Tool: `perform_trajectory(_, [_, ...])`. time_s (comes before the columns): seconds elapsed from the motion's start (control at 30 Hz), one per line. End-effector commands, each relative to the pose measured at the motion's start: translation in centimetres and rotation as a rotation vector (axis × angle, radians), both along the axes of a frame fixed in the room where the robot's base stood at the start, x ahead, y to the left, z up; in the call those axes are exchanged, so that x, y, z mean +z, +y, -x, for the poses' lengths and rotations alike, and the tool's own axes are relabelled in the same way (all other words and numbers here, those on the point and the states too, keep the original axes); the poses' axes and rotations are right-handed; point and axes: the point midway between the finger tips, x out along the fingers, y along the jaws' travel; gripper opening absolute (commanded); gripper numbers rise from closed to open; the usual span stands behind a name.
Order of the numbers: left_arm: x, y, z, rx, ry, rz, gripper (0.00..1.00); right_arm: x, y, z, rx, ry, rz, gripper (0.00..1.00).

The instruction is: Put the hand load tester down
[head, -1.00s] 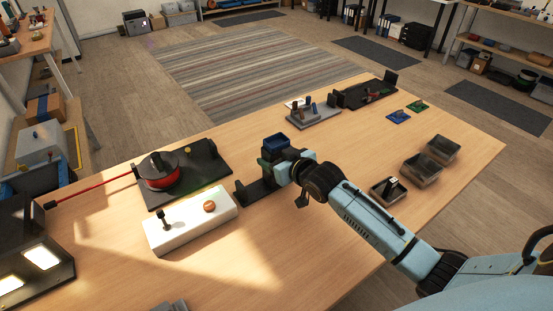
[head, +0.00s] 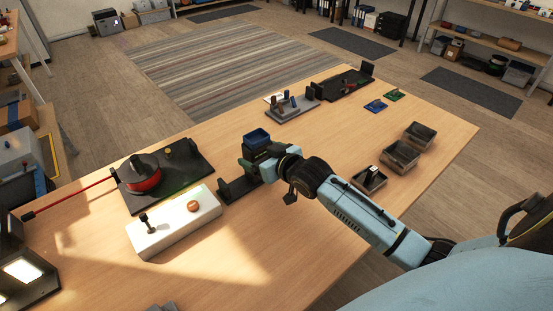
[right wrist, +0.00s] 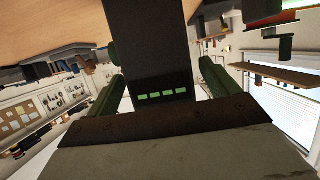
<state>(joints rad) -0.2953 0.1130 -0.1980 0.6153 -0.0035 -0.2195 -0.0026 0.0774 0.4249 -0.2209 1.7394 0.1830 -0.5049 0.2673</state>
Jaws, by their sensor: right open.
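In the right wrist view the tester's dark body (right wrist: 148,45) shows a row of green bars and stands between the green fingers. My right gripper (head: 252,166) is open around it, with gaps visible beside the body in the right wrist view (right wrist: 160,80). My left gripper is not in view.
A white box (head: 172,225) with a lever and an orange knob is at the near left, beside a black plate (head: 190,165) with a red reel (head: 140,178). Grey bins (head: 401,155) stand at the right.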

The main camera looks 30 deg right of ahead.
Motion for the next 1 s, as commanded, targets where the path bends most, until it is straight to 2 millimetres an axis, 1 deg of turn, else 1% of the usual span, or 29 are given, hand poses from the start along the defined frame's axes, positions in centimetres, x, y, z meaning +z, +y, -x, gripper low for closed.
perform_trajectory(0.03, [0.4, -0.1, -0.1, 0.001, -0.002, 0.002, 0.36, 0.5, -0.1, 1.0, 0.002, 0.002, 0.002, 0.87])
perform_trajectory(0.1, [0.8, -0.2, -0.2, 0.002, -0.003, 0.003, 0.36, 1.0, -0.4, 2.4, 0.000, 0.002, 0.001, 0.87])
perform_trajectory(0.3, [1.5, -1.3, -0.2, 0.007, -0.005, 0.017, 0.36, 2.3, -0.9, 6.1, 0.000, 0.002, 0.000, 0.87])
perform_trajectory(0.4, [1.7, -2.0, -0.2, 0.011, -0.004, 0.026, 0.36, 2.8, -1.1, 7.5, 0.000, 0.002, 0.001, 0.87])
perform_trajectory(0.5, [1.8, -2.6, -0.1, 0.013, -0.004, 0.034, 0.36, 3.2, -1.2, 8.5, -0.001, 0.001, 0.001, 0.87])
perform_trajectory(0.67, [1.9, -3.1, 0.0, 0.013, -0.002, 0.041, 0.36, 3.5, -1.3, 9.2, -0.001, 0.000, 0.001, 0.87])
perform_trajectory(1.0, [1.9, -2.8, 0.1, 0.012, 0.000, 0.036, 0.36, 3.5, -1.4, 9.3, -0.001, 0.000, 0.001, 0.87])
